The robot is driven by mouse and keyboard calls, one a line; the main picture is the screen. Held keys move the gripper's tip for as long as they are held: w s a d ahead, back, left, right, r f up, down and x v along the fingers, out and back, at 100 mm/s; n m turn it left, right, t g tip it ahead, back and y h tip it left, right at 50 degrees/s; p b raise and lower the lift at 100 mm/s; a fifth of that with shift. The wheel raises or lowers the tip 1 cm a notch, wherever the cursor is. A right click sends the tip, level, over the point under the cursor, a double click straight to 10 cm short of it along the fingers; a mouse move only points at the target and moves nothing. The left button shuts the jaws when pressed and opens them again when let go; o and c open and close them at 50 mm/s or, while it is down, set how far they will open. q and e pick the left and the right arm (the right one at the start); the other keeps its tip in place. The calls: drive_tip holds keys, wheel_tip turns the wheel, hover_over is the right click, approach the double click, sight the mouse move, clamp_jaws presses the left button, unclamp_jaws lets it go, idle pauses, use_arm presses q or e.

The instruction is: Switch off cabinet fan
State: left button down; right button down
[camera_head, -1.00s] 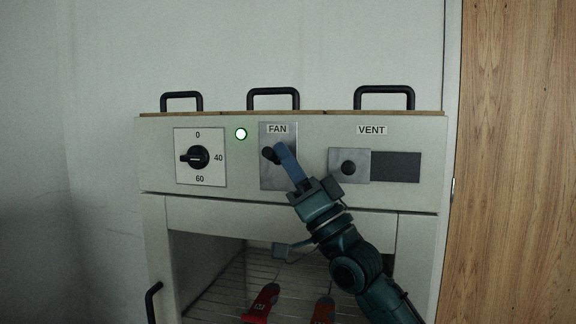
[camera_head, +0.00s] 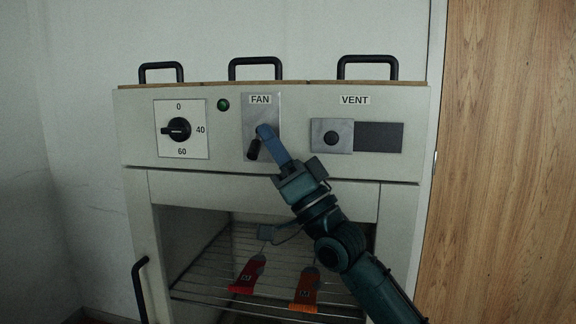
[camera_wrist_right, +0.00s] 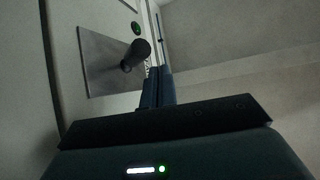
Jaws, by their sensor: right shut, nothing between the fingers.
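The cabinet's fan switch is a black lever (camera_head: 254,150) on a grey metal plate (camera_head: 251,106) labelled FAN. The lever tilts downward, its upper part hidden behind my right gripper (camera_head: 264,131). That gripper is shut and empty, its blue fingertips at the lever, just above and right of its lower end. In the right wrist view the lever (camera_wrist_right: 137,54) stands out from the plate beside the fingers (camera_wrist_right: 158,75); I cannot tell whether they touch. My left gripper is not in view.
Black handles line the cabinet top.

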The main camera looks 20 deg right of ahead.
use_arm(q)
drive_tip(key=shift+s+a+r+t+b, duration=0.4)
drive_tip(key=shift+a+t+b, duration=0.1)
drive_tip(key=shift+b, duration=0.65)
use_arm(e)
drive_tip(key=v, duration=1.2)
drive_tip(key=shift+s+f, duration=0.2)
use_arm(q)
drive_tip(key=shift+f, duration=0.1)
use_arm(e)
drive_tip(key=shift+d, duration=0.15)
